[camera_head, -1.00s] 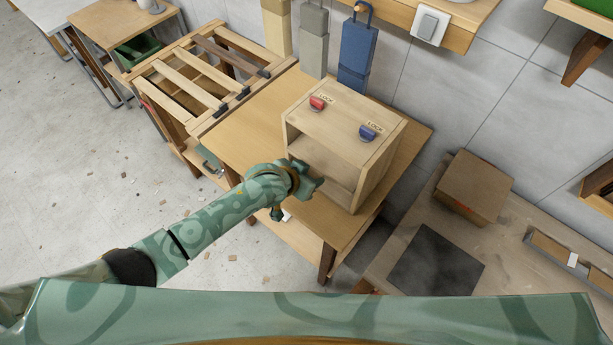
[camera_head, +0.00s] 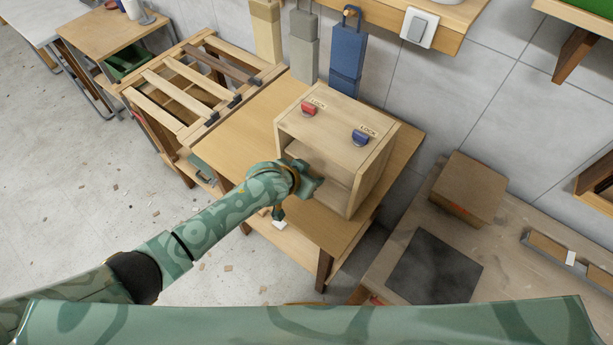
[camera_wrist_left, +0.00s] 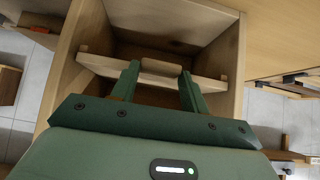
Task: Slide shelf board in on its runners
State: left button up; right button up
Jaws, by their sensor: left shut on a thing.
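The open-fronted wooden cabinet (camera_head: 338,122) stands on the wooden table, with a red and a blue lock knob on top. In the left wrist view, the pale shelf board (camera_wrist_left: 104,66) lies across the cabinet opening, between the side walls (camera_wrist_left: 84,32). A raised grip block (camera_wrist_left: 161,67) on its front edge sits between my fingers. My left gripper (camera_head: 312,183) is at the cabinet's front and is shut on the board; it also shows in the left wrist view (camera_wrist_left: 160,80). The runners are mostly hidden by the board and my gripper. My right gripper is not in view.
A wooden rack (camera_head: 187,85) with slats adjoins the table at the left. Coloured holders, including a blue one (camera_head: 348,62), hang on the wall behind. A second bench with a dark mat (camera_head: 435,265) and a brown box (camera_head: 466,187) is at the right.

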pick_arm(q)
jog(key=shift+w+d, duration=0.2)
jog(key=o, duration=1.2)
jog(key=shift+c, duration=0.2)
jog(key=p+v, duration=0.4)
jog(key=v, duration=1.2)
jog(key=shift+s+a+r, duration=0.1)
jog(key=shift+s, duration=0.05)
